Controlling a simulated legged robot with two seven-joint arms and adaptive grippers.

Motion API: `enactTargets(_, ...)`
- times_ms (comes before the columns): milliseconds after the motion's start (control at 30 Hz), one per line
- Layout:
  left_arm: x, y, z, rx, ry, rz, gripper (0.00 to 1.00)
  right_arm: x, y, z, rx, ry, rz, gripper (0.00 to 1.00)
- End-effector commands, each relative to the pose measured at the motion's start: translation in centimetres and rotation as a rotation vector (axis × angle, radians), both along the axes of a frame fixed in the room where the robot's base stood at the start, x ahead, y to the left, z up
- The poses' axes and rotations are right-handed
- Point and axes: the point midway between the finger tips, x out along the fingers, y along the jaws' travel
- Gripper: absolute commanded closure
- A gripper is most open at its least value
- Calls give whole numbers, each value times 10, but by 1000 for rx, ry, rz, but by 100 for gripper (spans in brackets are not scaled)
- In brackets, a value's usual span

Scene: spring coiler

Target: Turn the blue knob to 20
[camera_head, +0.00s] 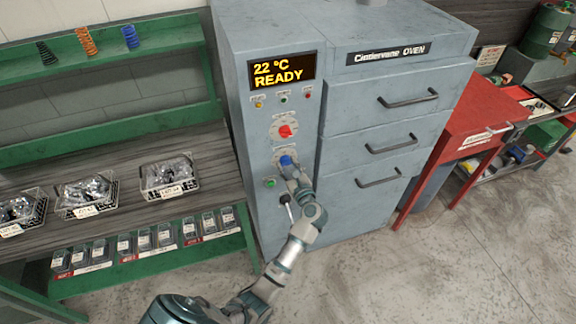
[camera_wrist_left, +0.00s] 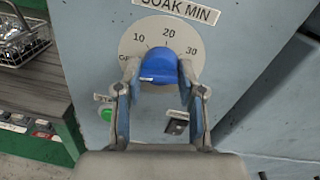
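The blue knob (camera_head: 286,160) is on the lower dial of the grey oven's control panel. In the left wrist view the blue knob (camera_wrist_left: 160,64) sits on a round dial plate (camera_wrist_left: 150,34) under a "SOAK MIN" label, with 10, 20 and 30 marked. My left gripper (camera_head: 292,170) is at the knob. In the wrist view its fingertips (camera_wrist_left: 160,72) lie on both sides of the knob and appear to touch it. My right gripper is not in view.
A red knob (camera_head: 285,131) sits just above. A green button (camera_head: 270,183) and a dark switch (camera_wrist_left: 177,126) are below the dial. The oven display (camera_head: 281,71) reads 22 °C READY. Drawer handles (camera_head: 408,98) stick out to the right; a green shelf (camera_head: 120,132) stands left.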

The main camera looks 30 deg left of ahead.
Motion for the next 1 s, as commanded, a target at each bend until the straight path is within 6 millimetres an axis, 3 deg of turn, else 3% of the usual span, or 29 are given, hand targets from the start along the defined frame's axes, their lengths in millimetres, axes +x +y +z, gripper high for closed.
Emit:
enactTargets(333,0,0,2,31,36,0,96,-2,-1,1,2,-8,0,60)
enactTargets(567,1,-1,4,124,143,-2,96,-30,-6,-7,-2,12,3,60)
enactTargets(867,1,-1,4,304,354,-2,96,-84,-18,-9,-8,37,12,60)
enactTargets(1000,1,-1,5,392,455,-4,96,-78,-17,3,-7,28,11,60)
